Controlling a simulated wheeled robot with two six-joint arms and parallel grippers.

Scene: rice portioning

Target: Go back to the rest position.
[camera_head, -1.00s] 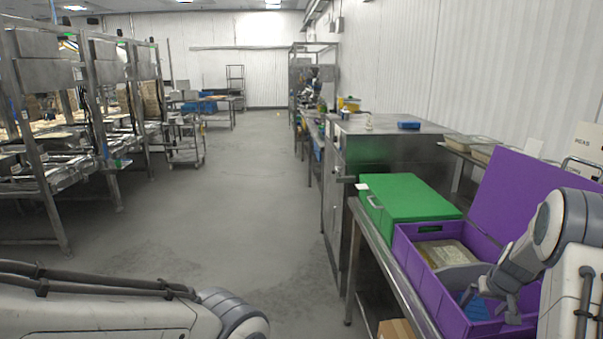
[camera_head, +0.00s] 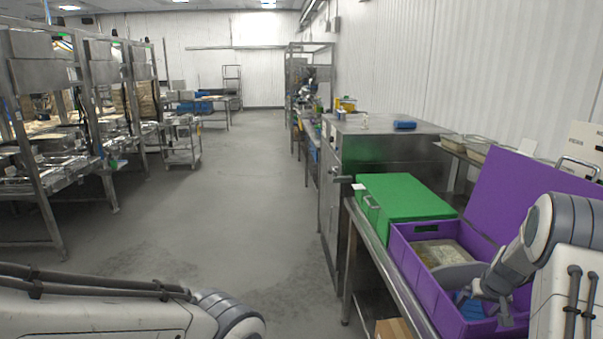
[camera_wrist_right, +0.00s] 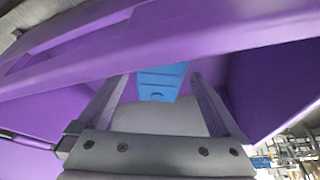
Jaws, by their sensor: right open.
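My right gripper (camera_head: 491,306) hangs over the open purple box at the lower right, with its fingers pointing down near the box's opening. In the right wrist view the same gripper (camera_wrist_right: 158,88) has its two fingers spread, with nothing held between them. A blue thing (camera_wrist_right: 160,82) shows beyond the fingertips, and it also shows inside the box (camera_head: 470,305) in the head view. My left arm crosses the lower left of the head view, but its gripper is out of the picture.
The purple box (camera_head: 408,262) has its lid raised behind it and holds a pale tray (camera_head: 440,252). A green case (camera_head: 403,195) stands beyond it on the steel bench. Steel racks (camera_head: 60,180) line the left. The grey floor between is clear.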

